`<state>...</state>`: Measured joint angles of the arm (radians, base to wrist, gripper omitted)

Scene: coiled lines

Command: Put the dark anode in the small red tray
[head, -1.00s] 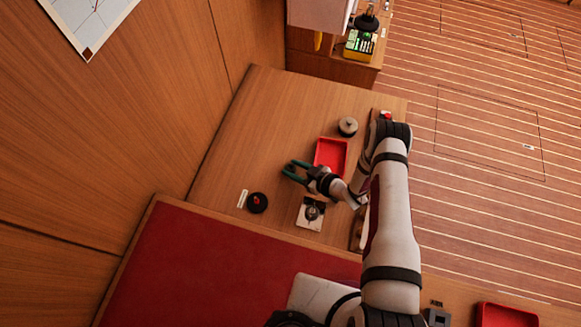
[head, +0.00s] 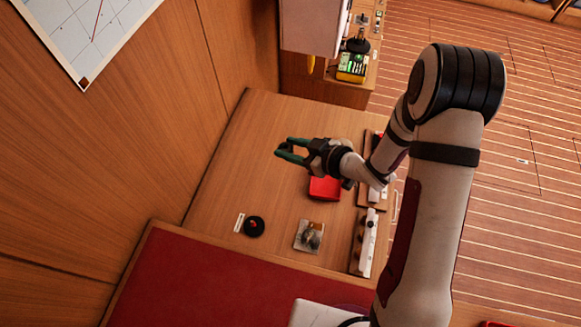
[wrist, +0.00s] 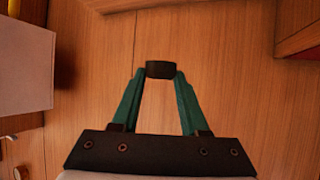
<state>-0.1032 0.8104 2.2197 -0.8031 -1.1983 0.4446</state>
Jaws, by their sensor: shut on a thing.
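My gripper (head: 282,150) is raised above the table, pointing left, its green fingers shut on the dark anode. In the wrist view the dark anode (wrist: 161,69) is a short dark block held between the tips of the green fingers (wrist: 160,78). In the head view the anode is too small to make out clearly at the fingertips. The small red tray (head: 324,190) lies on the table, to the right of and below the fingertips in the picture. My wrist and forearm cover part of it.
The wooden table (head: 230,170) is bare on its left. A black round thing with a red centre (head: 254,227) and a square plate with a metal fitting (head: 309,237) lie near the red bench (head: 190,270). A white strip with dark knobs (head: 367,243) lies at the table's right edge.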

